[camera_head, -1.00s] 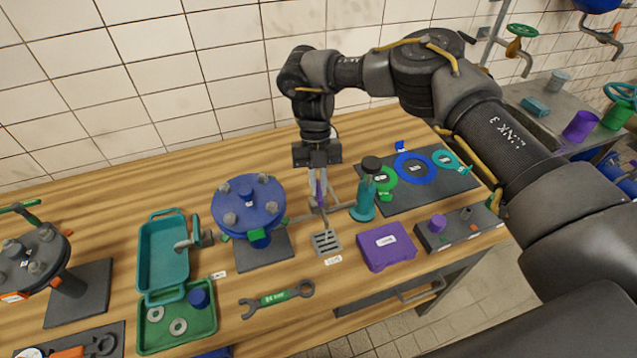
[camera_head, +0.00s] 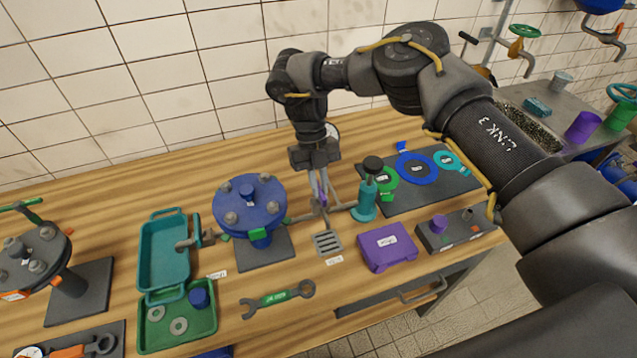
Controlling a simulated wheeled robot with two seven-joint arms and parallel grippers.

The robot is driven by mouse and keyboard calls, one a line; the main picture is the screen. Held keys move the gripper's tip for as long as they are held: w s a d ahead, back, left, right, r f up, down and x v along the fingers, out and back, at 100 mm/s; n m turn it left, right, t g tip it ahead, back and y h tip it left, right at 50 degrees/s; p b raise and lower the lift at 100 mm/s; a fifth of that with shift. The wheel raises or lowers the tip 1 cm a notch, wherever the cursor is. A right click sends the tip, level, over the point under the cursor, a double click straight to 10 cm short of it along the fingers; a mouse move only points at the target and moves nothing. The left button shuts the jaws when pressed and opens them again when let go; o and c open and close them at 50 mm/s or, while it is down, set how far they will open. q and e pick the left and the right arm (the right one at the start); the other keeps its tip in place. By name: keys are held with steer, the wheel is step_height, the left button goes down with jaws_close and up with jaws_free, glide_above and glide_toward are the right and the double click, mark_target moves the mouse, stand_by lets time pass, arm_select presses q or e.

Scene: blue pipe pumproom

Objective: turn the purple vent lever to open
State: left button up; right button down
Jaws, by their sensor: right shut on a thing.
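The purple vent lever (camera_head: 321,190) stands up from a grey pipe (camera_head: 338,207) between the blue flanged vessel and the teal bottle-shaped part. Only a narrow strip of the lever shows between the fingers. My right gripper (camera_head: 321,200) points down from above and is shut on the lever. The fingers hide most of it. A drain grate (camera_head: 327,243) lies just in front of the pipe. My left gripper is not in view.
The blue flanged vessel (camera_head: 249,204) stands close on the left, and the teal bottle-shaped part (camera_head: 366,201) close on the right. A purple box (camera_head: 387,247), a wrench (camera_head: 277,299) and a teal tray (camera_head: 164,256) lie nearby. The tiled wall is behind.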

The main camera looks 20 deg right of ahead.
steer(key=c, duration=1.5)
jaws_free()
steer(key=shift+w+r, duration=0.25)
steer(key=shift+r, duration=0.2)
steer(key=b+v, duration=0.1)
steer(key=v, duration=0.5)
steer(key=shift+a+r, duration=0.1)
steer(key=shift+p+v, duration=1.8)
steer(key=shift+p, duration=0.25)
